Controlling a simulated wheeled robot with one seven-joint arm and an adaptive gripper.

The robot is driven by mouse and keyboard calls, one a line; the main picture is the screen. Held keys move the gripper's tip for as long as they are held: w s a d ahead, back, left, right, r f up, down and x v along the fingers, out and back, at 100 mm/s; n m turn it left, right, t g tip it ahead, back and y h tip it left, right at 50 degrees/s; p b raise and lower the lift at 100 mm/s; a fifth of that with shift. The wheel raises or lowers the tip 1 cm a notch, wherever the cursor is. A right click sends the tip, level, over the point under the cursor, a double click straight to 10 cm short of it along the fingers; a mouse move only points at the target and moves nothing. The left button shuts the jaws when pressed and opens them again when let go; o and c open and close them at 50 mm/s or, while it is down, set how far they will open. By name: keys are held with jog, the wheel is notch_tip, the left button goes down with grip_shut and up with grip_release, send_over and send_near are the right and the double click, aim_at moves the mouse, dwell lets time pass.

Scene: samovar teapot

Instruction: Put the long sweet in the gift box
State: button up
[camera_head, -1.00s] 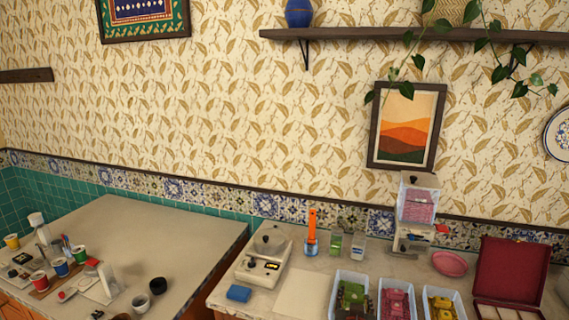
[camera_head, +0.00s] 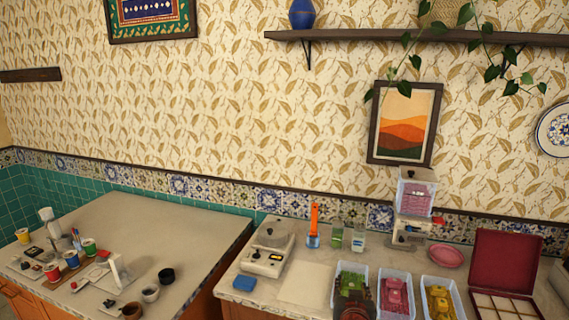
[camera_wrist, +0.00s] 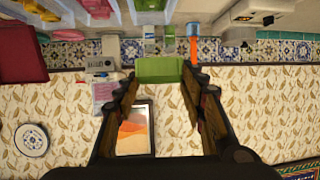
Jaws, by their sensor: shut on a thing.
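The gift box (camera_head: 508,262) is an open dark red case with its lid raised and pale compartments in its base, at the right of the counter in the head view. Its red shape also shows at the left of the wrist view (camera_wrist: 20,50). My gripper (camera_wrist: 160,76) is seen only in the wrist view, where the scene appears upside down. Its fingers are shut on a green block-shaped sweet (camera_wrist: 159,69), held crosswise between the tips, away from the box. I cannot tell the sweet's full length.
Clear trays of green (camera_head: 350,284), pink (camera_head: 394,295) and yellow sweets (camera_head: 440,300) stand left of the box. A pink dish (camera_head: 447,256), a dispenser (camera_head: 414,200) and a scale (camera_head: 268,250) stand on the counter. A wall shelf (camera_head: 420,38) is above.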

jog(key=s+f+n+y, duration=0.1)
jog(key=s+f, duration=0.3)
jog(key=f, duration=0.8)
jog(key=s+f+n+y, duration=0.1)
jog(key=s+f, duration=0.2)
jog(key=f, duration=1)
jog(key=shift+s+d+f+y, duration=0.2)
jog(key=shift+s+d+y, duration=0.1)
jog(key=shift+s+y, duration=0.1)
